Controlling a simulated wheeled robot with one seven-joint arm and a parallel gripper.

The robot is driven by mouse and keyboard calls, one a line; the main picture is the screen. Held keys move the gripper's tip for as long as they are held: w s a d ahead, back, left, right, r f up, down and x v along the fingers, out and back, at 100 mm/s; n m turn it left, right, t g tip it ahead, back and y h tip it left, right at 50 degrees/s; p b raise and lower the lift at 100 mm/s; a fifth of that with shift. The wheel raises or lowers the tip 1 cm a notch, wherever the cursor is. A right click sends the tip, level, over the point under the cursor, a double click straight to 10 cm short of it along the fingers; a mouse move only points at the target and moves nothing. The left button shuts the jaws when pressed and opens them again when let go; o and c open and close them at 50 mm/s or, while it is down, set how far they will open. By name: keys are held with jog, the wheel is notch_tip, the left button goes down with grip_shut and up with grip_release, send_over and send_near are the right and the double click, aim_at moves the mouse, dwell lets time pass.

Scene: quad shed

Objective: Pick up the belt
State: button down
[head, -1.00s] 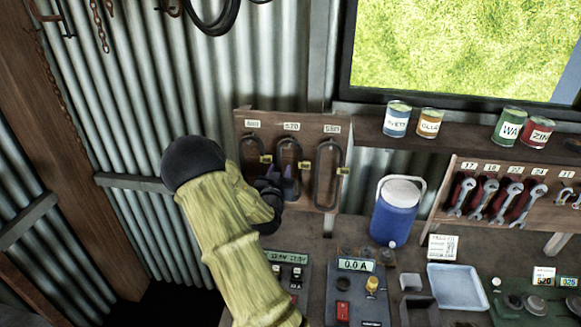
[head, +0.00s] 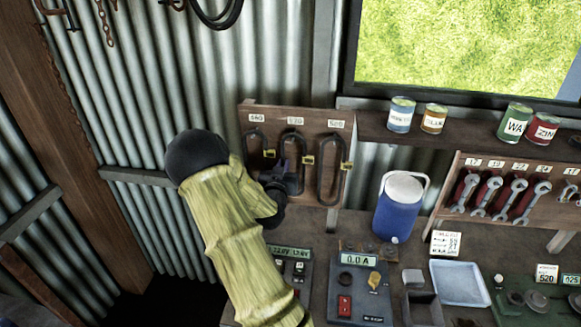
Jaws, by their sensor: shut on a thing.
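Three dark looped belts hang side by side on a wooden board (head: 323,128) with number tags. The fingertips are small and dark, so the exact grip is hard to see. Small yellow labels show beside the belts.
A blue cooler (head: 398,210) stands right of the board. Meters with displays (head: 357,280) and a pale tray (head: 460,283) lie on the bench below. Wrenches (head: 490,195) hang at the right. Cans (head: 401,115) line a shelf under the window.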

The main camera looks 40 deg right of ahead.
aim_at(282, 149)
jog(key=shift+r+b, duration=0.1)
jog(key=shift+b, duration=0.35)
jog(key=shift+s+a+r+b, duration=0.1)
jog(key=shift+a+r+b, duration=0.05)
jog(key=shift+b, duration=0.2)
notch_tip(282, 149, up, 6)
jog(key=shift+r+b, duration=0.1)
jog(key=shift+b, duration=1.15)
jog(key=b+v, duration=0.9)
jog(key=v, duration=1)
jog(key=shift+s+a+r, duration=0.15)
jog(key=shift+s+a, duration=0.05)
jog(key=shift+s, duration=0.1)
jog(key=shift+r, duration=0.1)
jog(key=shift+r+p, duration=0.7)
jog(key=shift+r, duration=0.1)
